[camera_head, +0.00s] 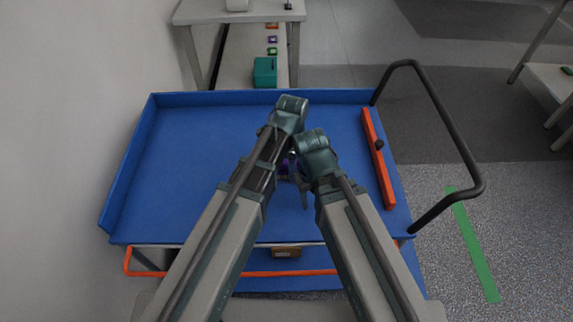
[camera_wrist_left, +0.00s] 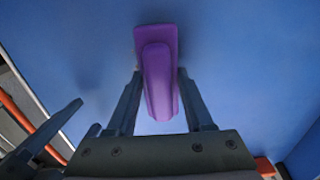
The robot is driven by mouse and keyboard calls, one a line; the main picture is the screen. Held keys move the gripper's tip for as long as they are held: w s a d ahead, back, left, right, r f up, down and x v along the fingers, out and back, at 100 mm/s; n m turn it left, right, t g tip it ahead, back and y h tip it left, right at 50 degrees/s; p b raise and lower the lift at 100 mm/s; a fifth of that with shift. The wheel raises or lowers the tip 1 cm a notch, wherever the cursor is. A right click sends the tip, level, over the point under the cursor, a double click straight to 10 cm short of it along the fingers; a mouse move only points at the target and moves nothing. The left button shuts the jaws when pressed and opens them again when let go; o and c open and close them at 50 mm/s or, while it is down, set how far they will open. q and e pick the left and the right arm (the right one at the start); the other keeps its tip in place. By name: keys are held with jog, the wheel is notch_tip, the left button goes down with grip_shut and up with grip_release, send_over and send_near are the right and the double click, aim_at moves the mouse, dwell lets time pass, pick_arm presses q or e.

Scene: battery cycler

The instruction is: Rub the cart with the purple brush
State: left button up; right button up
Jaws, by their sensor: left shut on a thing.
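The purple brush shows in the left wrist view (camera_wrist_left: 160,75), held between the two fingers of my left gripper (camera_wrist_left: 158,88). In the head view only a small purple patch of it (camera_head: 284,171) shows between my arms. The brush is over the blue top of the cart (camera_head: 190,160); I cannot tell whether it touches the surface. My right gripper (camera_head: 300,185) is close beside the left one over the cart, with its fingers partly hidden by its own wrist. A dark finger-like part also shows at the left of the left wrist view.
The cart has a raised blue rim, an orange bar (camera_head: 378,160) on its right and a black handle (camera_head: 447,130) beyond. A brown block (camera_head: 286,252) sits below the front edge. A teal box (camera_head: 265,72) stands behind the cart. Most of the cart top is clear.

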pick_arm(q)
jog(key=shift+d, duration=0.1)
jog(key=shift+w+d+f, duration=0.1)
jog(key=shift+d, duration=1.65)
pick_arm(e)
jog(key=shift+a+f, duration=0.15)
pick_arm(q)
jog(key=shift+w+d, duration=0.2)
pick_arm(e)
jog(key=shift+w, duration=0.15)
pick_arm(q)
jog(key=shift+w, duration=0.1)
jog(key=shift+a, duration=1.2)
jog(key=shift+s+a, duration=0.2)
jog(key=shift+a, duration=0.3)
jog(key=shift+s+a, duration=0.2)
jog(key=shift+a, duration=0.25)
jog(key=shift+s+a, duration=0.15)
jog(key=shift+a, duration=1.65)
